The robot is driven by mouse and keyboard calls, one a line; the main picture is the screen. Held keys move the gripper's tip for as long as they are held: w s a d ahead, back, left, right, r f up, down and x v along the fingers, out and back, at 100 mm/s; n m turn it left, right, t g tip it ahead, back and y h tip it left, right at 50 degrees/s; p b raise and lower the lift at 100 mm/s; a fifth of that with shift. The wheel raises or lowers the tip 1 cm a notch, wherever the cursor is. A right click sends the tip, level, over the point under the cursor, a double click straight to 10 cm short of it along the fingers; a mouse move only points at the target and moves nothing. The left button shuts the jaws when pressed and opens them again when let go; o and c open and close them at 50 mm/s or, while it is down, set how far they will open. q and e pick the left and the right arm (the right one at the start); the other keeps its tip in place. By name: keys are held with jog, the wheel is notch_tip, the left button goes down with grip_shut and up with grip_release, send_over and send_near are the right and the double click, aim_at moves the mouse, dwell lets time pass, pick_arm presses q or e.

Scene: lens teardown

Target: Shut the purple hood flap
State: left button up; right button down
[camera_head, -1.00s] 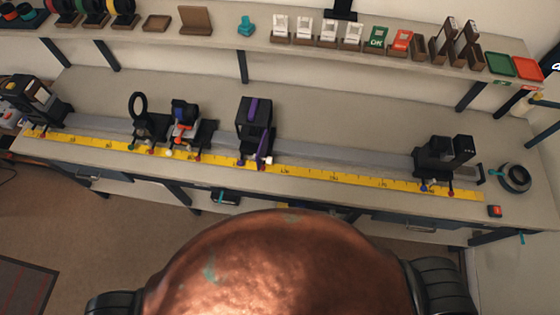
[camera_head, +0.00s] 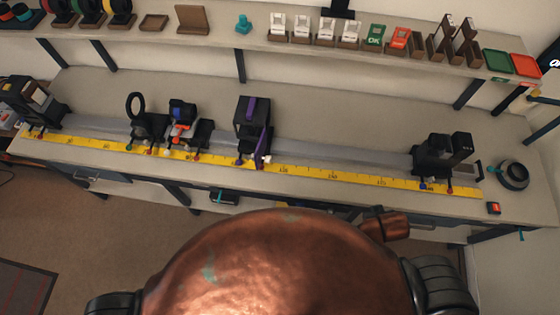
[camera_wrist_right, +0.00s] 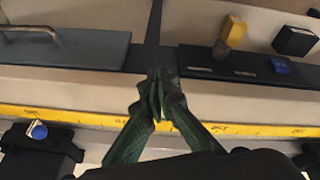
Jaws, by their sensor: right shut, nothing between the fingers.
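The black hood (camera_head: 251,110) stands on the rail near the middle of the bench in the head view, with a purple strip on its top. Its purple flap (camera_head: 262,146) shows as a narrow, steep panel at the hood's front right, swung out from the box. My right gripper (camera_wrist_right: 157,78) is shut and empty in the right wrist view, its green fingers together above the bench's front area, apart from anything. The flap cannot be made out in that view. The head view does not show the right fingers. My left gripper is in neither view.
A yellow ruler (camera_head: 330,176) runs along the bench front. Ring and lens mounts (camera_head: 150,125) stand left of the hood, and a black mount (camera_head: 442,155) stands to the right. Rail between hood and right mount is clear. A drawer handle (camera_wrist_right: 30,31) shows in the wrist view.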

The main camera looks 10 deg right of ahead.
jog(key=w+d+r+n+t, duration=0.1)
jog(key=w, duration=0.2)
jog(key=w+d+r+n+t, duration=0.1)
jog(key=w+n, duration=0.1)
jog(key=w+d+r+n+t+h, duration=0.1)
jog(key=w+r, duration=0.1)
jog(key=w, duration=0.1)
jog(key=shift+w+r+t, duration=0.1)
jog(key=shift+w+t, duration=0.2)
jog(key=w+a+r+n+t+y, duration=0.3)
jog(key=w+a+r+n+t, duration=0.15)
jog(key=w+r+n, duration=0.4)
jog(key=w+a+r+n+t+y, duration=0.3)
jog(key=w+r+n+t, duration=0.25)
jog(key=n, duration=0.65)
jog(key=n+g+y, duration=1.1)
jog(key=n+y, duration=0.2)
jog(key=n, duration=1.1)
send_near(270, 160)
jog(key=p+x, duration=0.1)
jog(key=x, duration=0.1)
jog(key=p+x, duration=0.2)
jog(key=x, duration=0.1)
jog(key=shift+w+a+f+p, duration=0.15)
jog(key=shift+w+f+p, duration=0.05)
jog(key=shift+w+p, duration=0.15)
jog(key=shift+w+a+f, duration=0.15)
jog(key=shift+w+a, duration=0.05)
jog(key=shift+a, duration=0.4)
